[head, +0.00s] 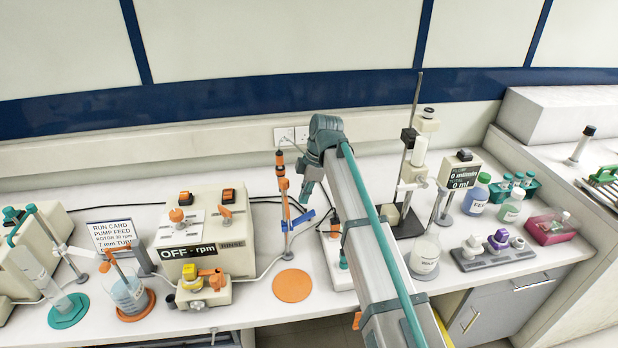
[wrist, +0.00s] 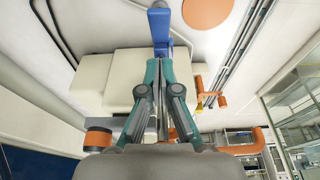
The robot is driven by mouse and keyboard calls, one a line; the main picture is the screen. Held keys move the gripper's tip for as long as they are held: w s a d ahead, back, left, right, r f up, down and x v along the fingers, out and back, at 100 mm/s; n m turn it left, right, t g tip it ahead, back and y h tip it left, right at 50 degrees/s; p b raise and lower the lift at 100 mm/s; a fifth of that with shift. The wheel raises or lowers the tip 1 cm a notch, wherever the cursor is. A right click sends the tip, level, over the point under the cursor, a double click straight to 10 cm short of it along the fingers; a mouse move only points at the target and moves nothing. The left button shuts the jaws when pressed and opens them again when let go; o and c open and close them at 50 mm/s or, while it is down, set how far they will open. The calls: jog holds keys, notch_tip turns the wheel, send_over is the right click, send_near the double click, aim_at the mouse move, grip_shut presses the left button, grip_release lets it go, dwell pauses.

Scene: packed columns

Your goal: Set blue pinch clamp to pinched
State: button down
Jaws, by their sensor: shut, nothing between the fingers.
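The blue pinch clamp (head: 298,220) sits low on the thin upright line at the middle of the bench, below an orange-banded column (head: 283,186). Its blue arm slants up to the right. In the wrist view the teal fingers of my gripper (wrist: 159,62) are together and empty. The blue clamp (wrist: 160,25) shows just past the fingertips, partly overlapped by them. I cannot tell whether they touch it, nor whether the clamp is pinched.
An orange disc (head: 292,285) lies on the bench in front. The pump box (head: 204,232) stands left. Right of my arm are a retort stand (head: 411,130), a glass bottle (head: 425,254) and several reagent bottles. Cables run along the back.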

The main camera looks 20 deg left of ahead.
aim_at(308, 214)
jog(key=shift+w+d+f+p, duration=0.15)
jog(key=shift+d+f+p, duration=0.1)
jog(key=shift+f, duration=0.45)
jog(key=shift+w+d+f+p, duration=0.1)
jog(key=shift+d+f+p, duration=0.2)
jog(key=shift+f, duration=0.35)
jog(key=shift+w+d+f+p, duration=0.15)
jog(key=shift+d+f+p, duration=0.1)
jog(key=shift+f, duration=0.45)
jog(key=shift+f, duration=0.15)
